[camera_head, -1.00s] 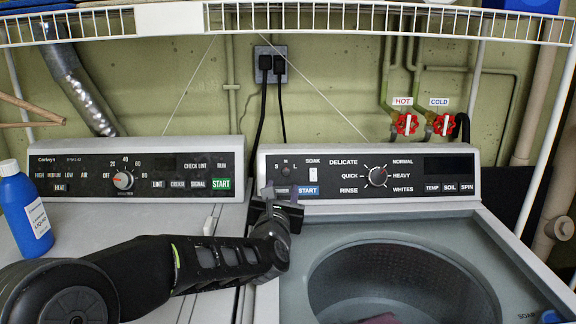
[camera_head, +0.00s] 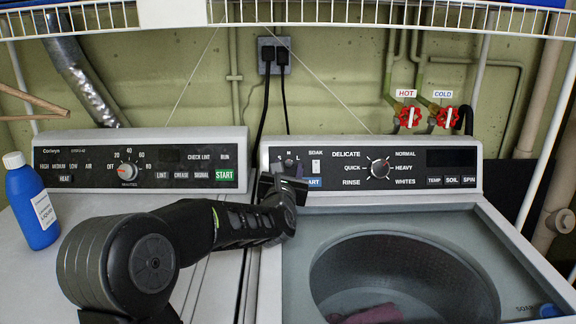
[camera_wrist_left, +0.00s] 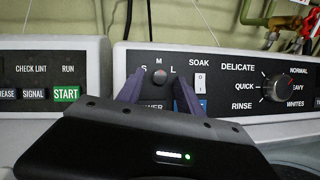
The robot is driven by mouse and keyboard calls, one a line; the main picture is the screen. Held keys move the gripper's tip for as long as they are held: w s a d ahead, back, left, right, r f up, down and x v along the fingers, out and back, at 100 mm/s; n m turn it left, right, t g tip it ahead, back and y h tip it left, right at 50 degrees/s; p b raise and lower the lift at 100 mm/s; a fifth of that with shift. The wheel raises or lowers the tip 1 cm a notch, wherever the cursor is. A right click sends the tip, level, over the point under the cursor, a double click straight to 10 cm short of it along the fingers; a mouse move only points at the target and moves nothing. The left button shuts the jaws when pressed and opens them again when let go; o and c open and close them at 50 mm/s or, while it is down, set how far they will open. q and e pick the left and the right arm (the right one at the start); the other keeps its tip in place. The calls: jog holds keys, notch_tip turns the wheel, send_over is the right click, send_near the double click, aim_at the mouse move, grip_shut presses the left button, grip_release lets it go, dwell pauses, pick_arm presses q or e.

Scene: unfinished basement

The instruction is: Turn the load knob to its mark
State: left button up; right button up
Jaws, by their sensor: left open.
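The load knob (camera_head: 289,162) is a small dark round knob on the left end of the washer panel (camera_head: 330,185), with S, M and L printed around it. It also shows in the left wrist view (camera_wrist_left: 160,76); its pointer direction is too small to read. My left gripper (camera_head: 284,178) is in front of that panel end. In the left wrist view its two purple-grey fingers (camera_wrist_left: 158,80) stand apart, one on each side of the knob. I cannot tell whether they touch it. The gripper partly covers the blue START button. My right gripper is not in view.
The larger cycle knob (camera_head: 379,169) sits to the right on the same panel. The dryer panel (camera_head: 100,172) is at left, with a blue bottle (camera_head: 33,205) on the dryer top. The washer tub (camera_head: 400,270) is open with reddish cloth (camera_head: 372,314) inside. A wire shelf hangs above.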

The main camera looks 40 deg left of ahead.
pick_arm(q)
jog(key=shift+w+a, duration=0.2)
jog(key=shift+w, duration=0.15)
jog(key=shift+c, duration=0.4)
grip_shut()
